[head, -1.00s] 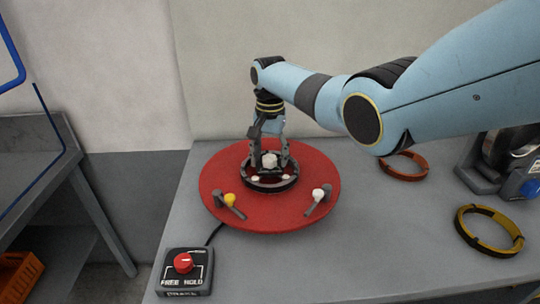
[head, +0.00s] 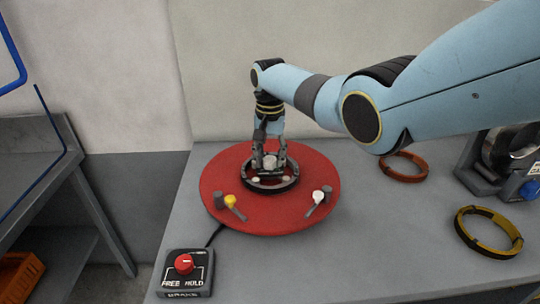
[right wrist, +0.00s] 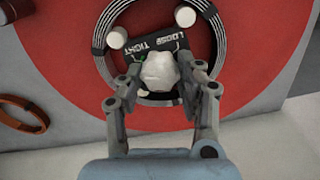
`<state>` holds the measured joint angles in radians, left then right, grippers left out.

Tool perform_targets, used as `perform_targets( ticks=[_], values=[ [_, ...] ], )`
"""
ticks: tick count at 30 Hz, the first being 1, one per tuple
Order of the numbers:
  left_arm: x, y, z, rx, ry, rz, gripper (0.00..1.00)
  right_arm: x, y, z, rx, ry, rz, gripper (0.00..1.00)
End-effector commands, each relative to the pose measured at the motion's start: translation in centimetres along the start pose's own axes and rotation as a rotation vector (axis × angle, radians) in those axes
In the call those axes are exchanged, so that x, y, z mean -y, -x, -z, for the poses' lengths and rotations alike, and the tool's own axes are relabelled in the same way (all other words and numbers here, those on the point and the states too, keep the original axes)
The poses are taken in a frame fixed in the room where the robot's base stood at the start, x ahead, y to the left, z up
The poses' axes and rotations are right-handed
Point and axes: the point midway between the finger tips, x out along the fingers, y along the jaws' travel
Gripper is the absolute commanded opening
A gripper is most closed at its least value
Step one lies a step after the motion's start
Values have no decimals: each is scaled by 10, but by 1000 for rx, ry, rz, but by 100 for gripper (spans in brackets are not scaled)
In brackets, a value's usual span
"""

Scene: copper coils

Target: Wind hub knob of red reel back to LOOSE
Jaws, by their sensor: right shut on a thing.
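The red reel (head: 225,165) lies flat on the grey bench, with a dark ring (head: 250,186) around its hub. The pale faceted hub knob (head: 270,161) is at its centre. My right gripper (head: 270,164) reaches down from above and is shut on the knob. In the right wrist view the knob (right wrist: 157,71) sits between the two fingers of the gripper (right wrist: 158,84). A dark plate (right wrist: 160,42) beside the knob is marked LOOSE and TIGHT. The pointer's exact setting is hard to tell. My left gripper is not in view.
A brake box (head: 186,272) with a red knob and FREE and HOLD marks stands at the front left. Yellow-tipped (head: 230,201) and white-tipped (head: 318,197) levers stand on the reel. An orange coil (head: 404,166) and a yellow-black coil (head: 488,231) lie at right.

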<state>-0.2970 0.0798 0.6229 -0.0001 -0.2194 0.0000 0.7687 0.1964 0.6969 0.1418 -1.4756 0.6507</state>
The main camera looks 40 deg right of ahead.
Motion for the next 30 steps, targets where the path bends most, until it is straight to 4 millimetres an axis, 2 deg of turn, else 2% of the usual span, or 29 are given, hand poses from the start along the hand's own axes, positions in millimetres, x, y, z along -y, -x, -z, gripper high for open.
perform_targets(
  ticks=[30],
  values=[
    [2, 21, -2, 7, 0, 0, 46, 1, 0, 0, -1, 938, -1, 4]
  ],
)
